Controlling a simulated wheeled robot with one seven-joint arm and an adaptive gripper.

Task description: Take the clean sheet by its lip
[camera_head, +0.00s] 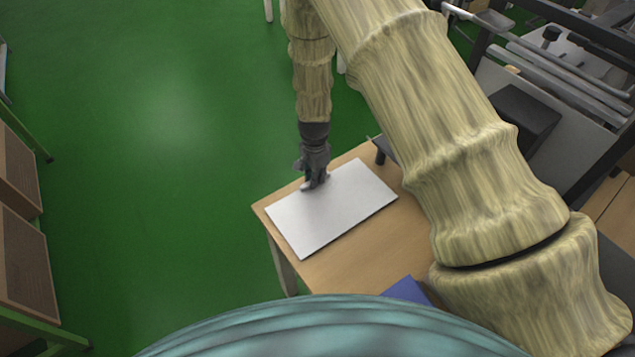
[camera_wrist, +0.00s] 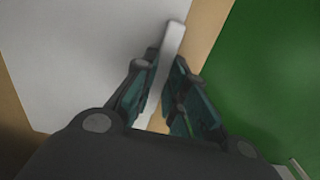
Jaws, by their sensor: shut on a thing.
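The clean sheet (camera_head: 335,213) is a flat white rectangle lying on the wooden table (camera_head: 362,262) in the head view. In the wrist view the sheet (camera_wrist: 75,55) fills the upper left, and its raised white lip (camera_wrist: 172,48) stands between my fingers. My gripper (camera_head: 314,184) points down at the sheet's far edge. In the wrist view my gripper (camera_wrist: 163,95) has one finger on each side of the lip and is shut on it. The fingertips' lower contact with the lip is partly hidden.
Green floor (camera_head: 150,130) lies open to the left of the table. A blue object (camera_head: 406,291) sits at the table's near edge. Dark metal frames and grey panels (camera_head: 505,90) stand at the right. Brown panelled units (camera_head: 25,245) stand at the far left.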

